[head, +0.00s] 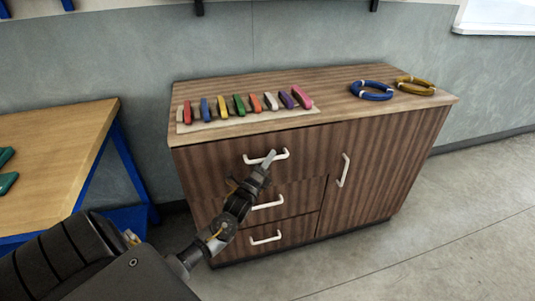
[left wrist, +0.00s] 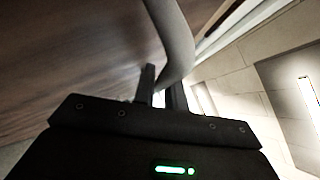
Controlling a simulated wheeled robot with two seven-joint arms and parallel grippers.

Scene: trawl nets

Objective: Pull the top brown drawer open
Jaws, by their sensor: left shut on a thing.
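The brown wooden cabinet (head: 300,165) has several drawers on its left side and a door on its right. The top drawer (head: 225,152) looks closed, with its front flush. Its white handle (head: 283,155) is at the tip of my left gripper (head: 270,160). In the left wrist view the handle (left wrist: 175,35) runs between the two fingers of my left gripper (left wrist: 162,88), which are shut on it. The gripper hides part of the handle. My right gripper is in neither view.
Lower drawer handles (head: 266,239) and a door handle (head: 344,170) stick out from the cabinet front. Several coloured blocks lie on a mat (head: 250,128) on top, beside a blue coil (head: 372,90) and a yellow coil (head: 415,86). A wooden table (head: 50,150) stands left; the floor (head: 430,245) at right is clear.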

